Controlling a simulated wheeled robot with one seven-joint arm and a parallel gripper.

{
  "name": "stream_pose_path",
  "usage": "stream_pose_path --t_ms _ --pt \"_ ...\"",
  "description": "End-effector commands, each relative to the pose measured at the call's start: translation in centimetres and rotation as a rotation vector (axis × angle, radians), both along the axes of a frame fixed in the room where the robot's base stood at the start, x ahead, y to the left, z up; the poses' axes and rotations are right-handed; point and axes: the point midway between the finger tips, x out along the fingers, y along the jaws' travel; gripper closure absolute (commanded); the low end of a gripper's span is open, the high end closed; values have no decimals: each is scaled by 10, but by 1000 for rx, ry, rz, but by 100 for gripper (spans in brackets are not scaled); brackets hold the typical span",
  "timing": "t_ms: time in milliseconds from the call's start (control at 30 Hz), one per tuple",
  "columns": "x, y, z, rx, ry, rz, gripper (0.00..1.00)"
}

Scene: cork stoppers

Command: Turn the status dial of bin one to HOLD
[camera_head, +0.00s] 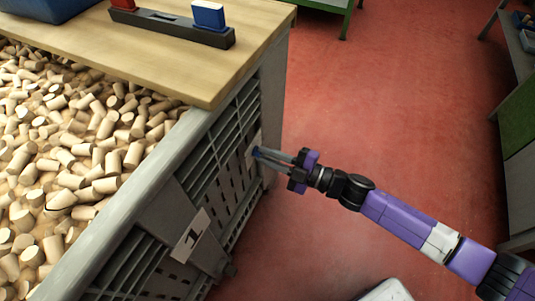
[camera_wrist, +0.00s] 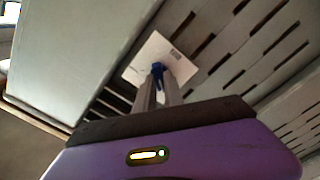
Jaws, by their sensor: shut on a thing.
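Bin one (camera_head: 150,215) is a large grey slatted crate full of cork stoppers, with a white label reading 1 (camera_head: 191,236) on its side. The status dial is a small blue knob (camera_wrist: 158,70) on a white plate (camera_wrist: 150,55) on the bin's side wall; the plate also shows in the head view (camera_head: 253,148). My gripper (camera_head: 262,154) reaches in from the right, its two grey fingers shut on the blue knob. The fingers hide part of the knob. The markings on the plate are too small to read, so I cannot tell the dial's setting.
A wooden tabletop (camera_head: 215,75) lies over the bin's far end. It carries a black holder (camera_head: 170,27) with a red block and a blue block (camera_head: 208,15). The red floor (camera_head: 400,110) right of the bin is mostly clear. A green-topped bench (camera_head: 518,120) stands at the right edge.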

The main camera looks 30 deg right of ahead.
Motion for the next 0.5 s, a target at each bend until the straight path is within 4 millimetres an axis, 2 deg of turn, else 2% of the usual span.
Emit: stream_pose_path --t_ms 500 --pt "-1 1 -1 -114 -83 4 100"
